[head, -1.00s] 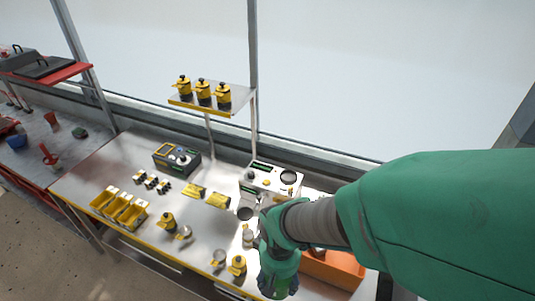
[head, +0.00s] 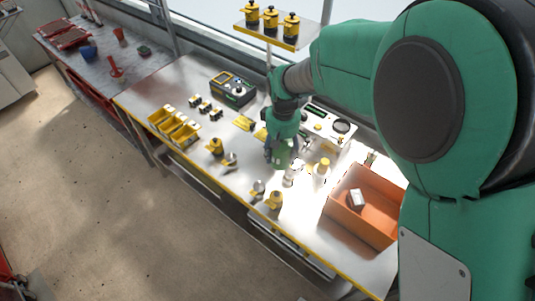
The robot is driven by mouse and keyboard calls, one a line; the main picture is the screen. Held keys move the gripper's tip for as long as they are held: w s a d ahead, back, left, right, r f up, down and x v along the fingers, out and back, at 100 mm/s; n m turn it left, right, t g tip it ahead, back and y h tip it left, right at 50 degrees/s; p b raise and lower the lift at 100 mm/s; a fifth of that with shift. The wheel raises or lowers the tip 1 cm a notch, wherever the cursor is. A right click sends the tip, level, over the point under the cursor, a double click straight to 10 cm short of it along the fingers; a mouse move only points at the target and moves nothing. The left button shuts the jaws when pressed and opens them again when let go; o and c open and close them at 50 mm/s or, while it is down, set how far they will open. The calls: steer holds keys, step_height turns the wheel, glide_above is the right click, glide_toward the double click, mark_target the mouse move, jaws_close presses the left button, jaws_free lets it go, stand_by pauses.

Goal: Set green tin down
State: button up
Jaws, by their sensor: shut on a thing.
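My gripper (head: 283,158) is at the end of the green arm, over the middle of the steel bench (head: 190,85), in front of the white machine. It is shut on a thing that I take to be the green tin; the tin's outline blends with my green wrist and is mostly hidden. I cannot tell whether the tin touches the bench top. A small pale fitting (head: 293,174) and a yellow-capped white bottle (head: 322,168) stand just right of my gripper.
A white machine (head: 345,127) stands behind. An orange bin (head: 380,185) with a small white item is at the right. Yellow bins (head: 185,135), a dark control box (head: 233,87) and small yellow-topped pots (head: 216,146) are leftward. A raised shelf (head: 275,38) holds three yellow-black pots.

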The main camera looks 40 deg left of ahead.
steer(key=w+a+f+n+b, duration=0.15)
steer(key=w+a, duration=0.45)
steer(key=a, duration=0.7)
steer(key=shift+n, duration=0.45)
steer(key=shift+w+a+f, duration=0.15)
steer(key=shift+f, duration=1.2)
steer(key=shift+w+a+f, duration=0.1)
steer(key=shift+f, duration=1.2)
steer(key=shift+f, duration=0.1)
steer(key=shift+f, duration=3)
steer(key=shift+f+b, duration=0.55)
steer(key=shift+f, duration=1.35)
steer(key=shift+f, duration=0.1)
